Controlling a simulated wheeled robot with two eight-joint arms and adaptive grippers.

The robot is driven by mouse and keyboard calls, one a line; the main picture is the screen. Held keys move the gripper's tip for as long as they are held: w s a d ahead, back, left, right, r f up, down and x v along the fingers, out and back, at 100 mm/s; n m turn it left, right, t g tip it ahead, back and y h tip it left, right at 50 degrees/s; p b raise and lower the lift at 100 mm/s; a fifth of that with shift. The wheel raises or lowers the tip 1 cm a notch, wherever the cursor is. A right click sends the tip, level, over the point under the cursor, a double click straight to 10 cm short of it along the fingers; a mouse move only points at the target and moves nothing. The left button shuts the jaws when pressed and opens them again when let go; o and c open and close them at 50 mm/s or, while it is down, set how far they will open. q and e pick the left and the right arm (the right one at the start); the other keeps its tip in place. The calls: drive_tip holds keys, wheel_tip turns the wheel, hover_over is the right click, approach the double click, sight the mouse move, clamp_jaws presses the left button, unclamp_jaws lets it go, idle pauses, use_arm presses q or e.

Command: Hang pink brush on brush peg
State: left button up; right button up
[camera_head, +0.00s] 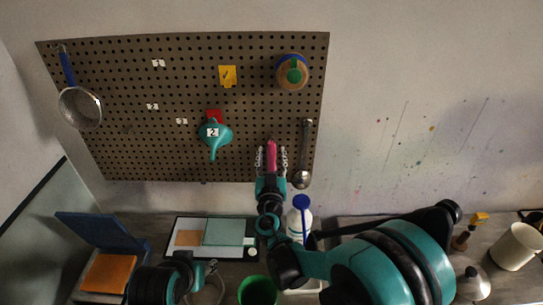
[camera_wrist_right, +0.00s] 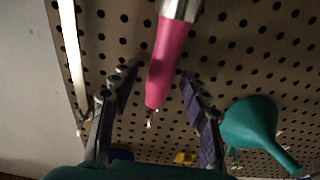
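The pink brush (camera_head: 271,154) is upright against the pegboard, between the fingers of my right gripper (camera_head: 271,160). In the right wrist view the brush's pink handle (camera_wrist_right: 167,62) comes down from the top with a metal ferrule above it. Its end is at a small metal peg (camera_wrist_right: 150,118) on the board. The fingers of my right gripper (camera_wrist_right: 157,115) stand apart on both sides of the handle with gaps, so it is open. The brush's bristles are out of view.
The pegboard (camera_head: 130,90) also holds a teal funnel (camera_head: 221,133), a ladle (camera_head: 302,179) close right of my right gripper, a strainer (camera_head: 80,107) and a round brown item (camera_head: 290,76). A white bottle (camera_head: 298,222) and a green cup (camera_head: 257,291) are below.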

drive_tip(key=shift+s, duration=0.1)
drive_tip(key=s+f, duration=0.1)
drive_tip(key=s, duration=1.1)
drive_tip(key=s+d+f+m+g+h+b, duration=0.1)
drive_tip(key=s+d+f+g+h+b, duration=0.15)
drive_tip(key=d+f, duration=0.4)
drive_tip(key=s+d+f+m+g+h+b, duration=0.1)
drive_tip(key=d+f+g+h+b, duration=0.2)
drive_tip(key=d, duration=0.7)
drive_tip(key=s+d+f+n+g+y+b, duration=0.1)
drive_tip(key=s+f+g+y+b, duration=0.1)
drive_tip(key=s+f, duration=0.3)
drive_tip(key=s+f+n+g+y+b, duration=0.1)
drive_tip(key=s+f+g+y+b, duration=0.2)
drive_tip(key=s, duration=0.6)
drive_tip(key=shift+s+d+f+g, duration=0.35)
drive_tip(key=shift+f+g, duration=0.6)
drive_tip(key=shift+y, duration=0.25)
